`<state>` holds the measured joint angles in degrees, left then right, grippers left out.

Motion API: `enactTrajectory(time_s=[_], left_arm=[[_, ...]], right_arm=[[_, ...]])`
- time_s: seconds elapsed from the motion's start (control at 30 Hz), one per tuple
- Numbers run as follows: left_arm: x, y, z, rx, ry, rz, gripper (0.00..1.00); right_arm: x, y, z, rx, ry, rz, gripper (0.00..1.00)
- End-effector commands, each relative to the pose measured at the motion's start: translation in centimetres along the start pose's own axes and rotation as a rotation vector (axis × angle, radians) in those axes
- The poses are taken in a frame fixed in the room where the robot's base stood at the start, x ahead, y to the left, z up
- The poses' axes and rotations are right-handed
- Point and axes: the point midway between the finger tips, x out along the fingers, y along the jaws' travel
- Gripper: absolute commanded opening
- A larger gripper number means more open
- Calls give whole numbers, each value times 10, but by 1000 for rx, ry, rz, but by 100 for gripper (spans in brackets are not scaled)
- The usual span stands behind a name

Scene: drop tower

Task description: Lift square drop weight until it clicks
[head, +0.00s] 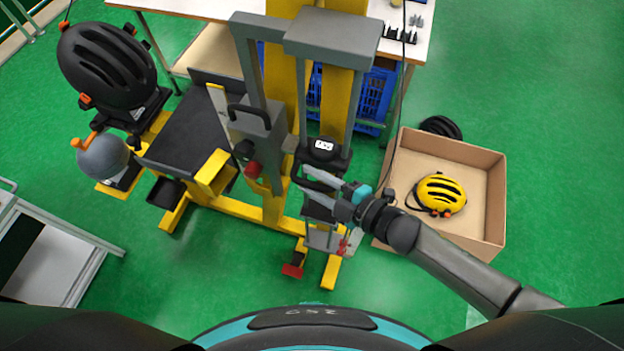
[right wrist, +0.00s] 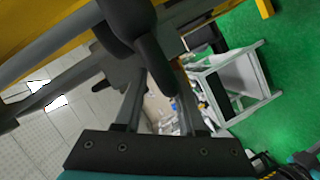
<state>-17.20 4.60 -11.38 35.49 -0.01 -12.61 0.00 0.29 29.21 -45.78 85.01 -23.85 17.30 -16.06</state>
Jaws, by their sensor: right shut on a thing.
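A drop tower with two guided columns stands in the middle of the head view. A square grey block with a black handle (head: 262,133) sits on the left column, a red knob (head: 253,169) below it. A black carriage (head: 323,153) with a white label is on the right column. My right gripper (head: 308,179) reaches in from the right, just below this carriage. In the right wrist view its fingers (right wrist: 155,95) are closed around a dark rounded handle (right wrist: 148,55). Which weight this handle belongs to is hard to tell. My left gripper is out of view.
A cardboard box (head: 497,195) with a yellow helmet (head: 440,194) stands right of the tower. A black helmet (head: 105,65) and a grey ball (head: 102,157) are at the left. A workbench (head: 190,8) with blue crates is behind.

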Motion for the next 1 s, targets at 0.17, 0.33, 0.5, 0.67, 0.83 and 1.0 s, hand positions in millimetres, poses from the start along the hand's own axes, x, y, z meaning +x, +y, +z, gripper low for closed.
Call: enactTrajectory(time_s=[0.17,0.33,0.5,0.67,0.83,1.0], left_arm=[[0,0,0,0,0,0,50],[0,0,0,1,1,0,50],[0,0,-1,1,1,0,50],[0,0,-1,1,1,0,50],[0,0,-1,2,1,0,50],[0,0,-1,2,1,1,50]], right_arm=[[2,5,-3,-1,9,11,46],[1,3,-3,1,8,7,50],[1,2,-2,2,6,4,50],[1,0,-2,3,5,2,50],[0,-1,-2,3,4,0,50],[-1,-1,-2,3,3,-1,50]])
